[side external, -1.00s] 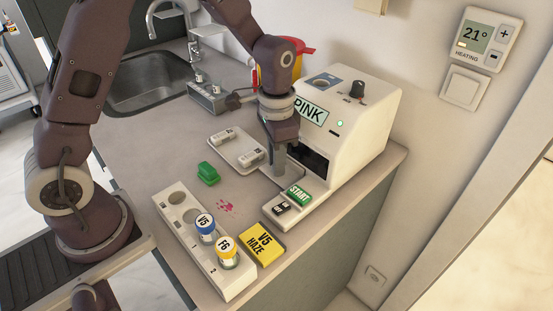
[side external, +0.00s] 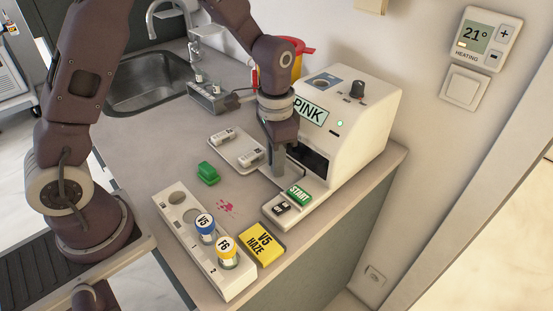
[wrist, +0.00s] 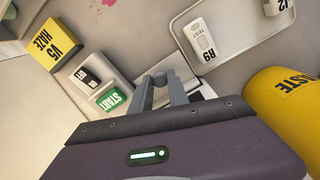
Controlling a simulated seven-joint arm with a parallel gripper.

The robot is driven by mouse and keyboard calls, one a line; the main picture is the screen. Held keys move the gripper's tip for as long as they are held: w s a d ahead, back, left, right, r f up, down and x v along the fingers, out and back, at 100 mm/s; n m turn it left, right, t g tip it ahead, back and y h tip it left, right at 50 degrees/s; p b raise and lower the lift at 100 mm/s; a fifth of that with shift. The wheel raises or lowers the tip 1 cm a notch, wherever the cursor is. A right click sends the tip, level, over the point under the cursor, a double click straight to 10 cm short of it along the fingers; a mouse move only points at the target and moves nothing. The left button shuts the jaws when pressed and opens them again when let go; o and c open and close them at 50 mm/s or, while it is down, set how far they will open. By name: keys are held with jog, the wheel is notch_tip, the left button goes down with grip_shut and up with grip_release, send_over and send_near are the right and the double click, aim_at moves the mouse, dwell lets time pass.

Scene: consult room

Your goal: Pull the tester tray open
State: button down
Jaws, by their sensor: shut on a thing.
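The white tester (side external: 350,115) with a PINK label stands at the right of the counter, with a dark slot low in its front. My gripper (side external: 278,175) points down just in front of that slot. In the wrist view its fingers (wrist: 162,88) are closed around a small grey grip piece, which looks like the tester tray's handle. The fingers hide most of it. White and dark parts of the tester front (wrist: 203,88) show behind them. How far the tray is out cannot be seen clearly.
A green START button (side external: 299,194) and a dark switch (side external: 281,208) sit on the tester's base close to my fingers. A shallow tray (side external: 247,166) with test cartridges lies at left. A vial rack (side external: 205,260), yellow V5 HAZE box (side external: 261,243) and green block (side external: 208,173) are nearby.

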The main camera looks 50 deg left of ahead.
jog(key=s, duration=1)
jog(key=shift+w, duration=0.1)
jog(key=c, duration=1.3)
grip_release()
jog(key=shift+o, duration=0.2)
jog(key=s+a+r+n+t, duration=0.1)
jog(key=s+r+n+t, duration=0.1)
jog(key=s+r, duration=0.3)
jog(key=s+a+r+n+t, duration=0.1)
jog(key=s+r, duration=0.5)
jog(key=r, duration=0.7)
jog(key=n+t, duration=0.1)
jog(key=t, duration=0.1)
jog(key=shift+s+r+n+t, duration=0.25)
jog(key=shift+r+n+t, duration=0.05)
jog(key=shift+r, duration=0.05)
